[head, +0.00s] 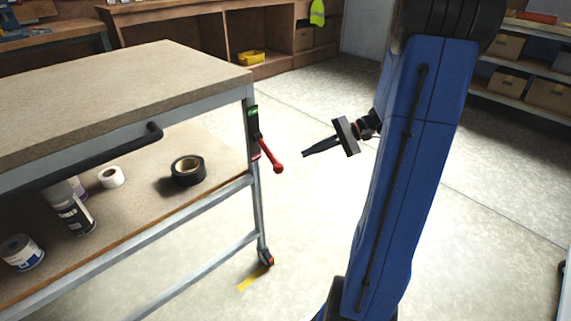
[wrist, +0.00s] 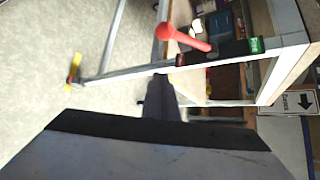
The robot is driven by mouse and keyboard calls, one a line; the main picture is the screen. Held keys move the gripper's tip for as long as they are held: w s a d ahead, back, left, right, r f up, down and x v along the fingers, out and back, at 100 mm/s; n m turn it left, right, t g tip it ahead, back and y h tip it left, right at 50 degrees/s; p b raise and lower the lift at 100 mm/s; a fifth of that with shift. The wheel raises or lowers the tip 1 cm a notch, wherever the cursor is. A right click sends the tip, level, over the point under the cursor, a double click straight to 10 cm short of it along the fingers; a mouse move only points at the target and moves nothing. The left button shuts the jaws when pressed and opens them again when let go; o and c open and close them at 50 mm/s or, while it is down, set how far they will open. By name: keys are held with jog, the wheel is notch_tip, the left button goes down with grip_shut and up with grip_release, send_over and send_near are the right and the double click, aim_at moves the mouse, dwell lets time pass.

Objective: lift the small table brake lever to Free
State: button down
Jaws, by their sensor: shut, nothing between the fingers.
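The small table (head: 120,85) stands at the left in the head view, with a black brake plate (head: 253,128) on its near right leg. The plate's upper end is green and its lower end is red. The red brake lever (head: 270,155) slants down and to the right from the plate, its knob near the red end. My gripper (head: 304,154) is shut and empty, a little to the right of the lever and apart from it. In the wrist view the red lever (wrist: 188,40) shows beyond my gripper's fingertips (wrist: 160,76), with the green label (wrist: 256,45) to its right.
A lower shelf holds a black tape roll (head: 188,170), a white roll (head: 111,177), a spray can (head: 74,215) and a tin (head: 21,252). A dark handle bar (head: 155,132) juts from the table's front. Open floor (head: 320,215) lies right of the table.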

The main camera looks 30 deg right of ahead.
jog(key=shift+a, duration=0.1)
jog(key=a+f, duration=0.2)
jog(key=a, duration=0.7)
jog(key=shift+w+f, duration=0.15)
jog(key=shift+w, duration=0.25)
dwell(0.4)
notch_tip(320, 180, up, 14)
jog(key=m+g+h, duration=0.2)
jog(key=m+g, duration=0.1)
jog(key=g, duration=0.3)
jog(key=shift+s+m+g, duration=0.3)
dwell(0.4)
dwell(0.5)
